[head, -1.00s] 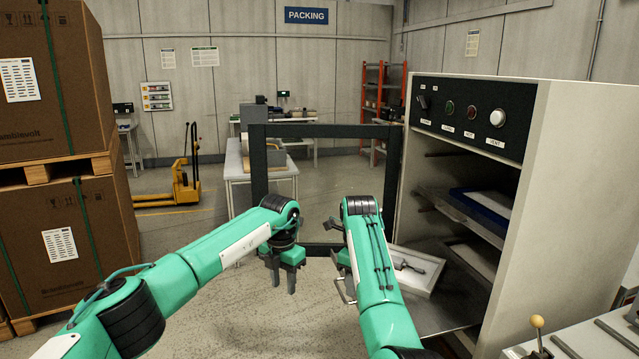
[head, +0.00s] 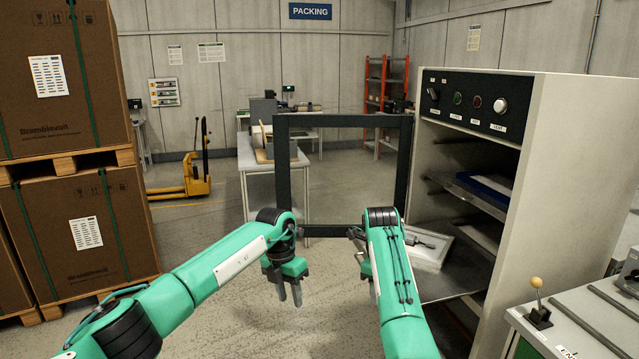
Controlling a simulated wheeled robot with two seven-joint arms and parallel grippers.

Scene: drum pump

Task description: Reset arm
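My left gripper (head: 289,294) hangs in front of me, pointing down, in the head view. Its two dark fingers are a little apart with nothing seen between them, above bare floor. My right arm (head: 392,285) reaches forward on the right. Its gripper is mostly hidden behind the arm; only a small metallic part shows at the arm's left side, and I cannot tell whether it holds anything.
An open cabinet (head: 580,150) with knobs and shelves stands at right, close to my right arm. A dark upright frame (head: 285,175) stands ahead. A side table (head: 590,310) with a lever is at front right. Stacked cartons (head: 75,230) stand left. Floor between is clear.

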